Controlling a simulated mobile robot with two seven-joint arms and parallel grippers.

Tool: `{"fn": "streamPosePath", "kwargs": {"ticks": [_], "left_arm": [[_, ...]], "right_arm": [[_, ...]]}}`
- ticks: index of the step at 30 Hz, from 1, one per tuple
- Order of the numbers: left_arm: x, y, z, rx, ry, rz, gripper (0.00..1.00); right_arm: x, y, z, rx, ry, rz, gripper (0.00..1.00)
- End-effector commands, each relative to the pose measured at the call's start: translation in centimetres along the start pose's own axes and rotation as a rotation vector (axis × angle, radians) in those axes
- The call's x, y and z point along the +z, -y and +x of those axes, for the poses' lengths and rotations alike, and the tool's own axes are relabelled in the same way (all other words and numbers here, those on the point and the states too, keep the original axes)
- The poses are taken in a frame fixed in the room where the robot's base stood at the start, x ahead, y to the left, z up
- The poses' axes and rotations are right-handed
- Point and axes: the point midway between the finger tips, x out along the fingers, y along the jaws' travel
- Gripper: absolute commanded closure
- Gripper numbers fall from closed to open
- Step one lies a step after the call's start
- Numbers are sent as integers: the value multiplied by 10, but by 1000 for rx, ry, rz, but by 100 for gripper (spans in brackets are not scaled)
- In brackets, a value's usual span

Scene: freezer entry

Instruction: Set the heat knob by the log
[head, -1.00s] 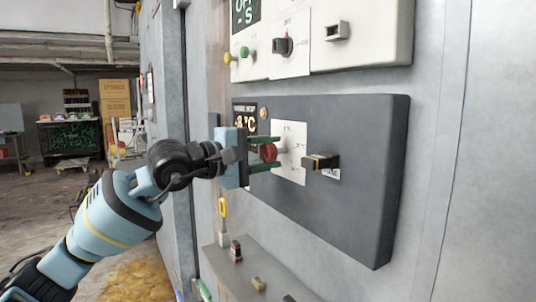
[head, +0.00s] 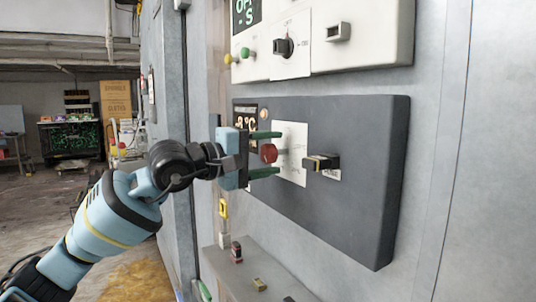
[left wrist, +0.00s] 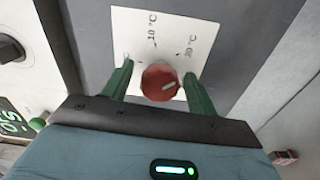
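The red heat knob (head: 268,153) sits on a white dial plate (head: 291,165) on the dark grey panel. My left gripper (head: 280,153) is open, with one green finger above the knob and one below, a gap showing on each side. In the left wrist view the knob (left wrist: 161,82) lies between the spread fingers (left wrist: 156,66); its pale mark slants toward the right, roughly toward the 20 °C print. The plate (left wrist: 155,25) also reads 10 °C. A display (head: 246,116) showing °C is partly hidden behind the gripper. I see no readable log. My right gripper is out of view.
Above is a white panel (head: 365,50) with a black rotary switch (head: 284,47) and a green button (head: 245,54). A grey ledge (head: 265,268) holding small items lies below.

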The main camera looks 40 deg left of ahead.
Motion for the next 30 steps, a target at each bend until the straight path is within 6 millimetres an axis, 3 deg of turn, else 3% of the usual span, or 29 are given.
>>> {"fn": "streamPosePath", "kwargs": {"ticks": [11,24,30], "left_arm": [[-1,1,-4,-1,-2,0,41],[-2,7,-57,-9,-4,-1,41],[-2,4,-72,-4,-3,-1,41]], "right_arm": [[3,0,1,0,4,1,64],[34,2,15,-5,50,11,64],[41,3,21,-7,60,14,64]]}}
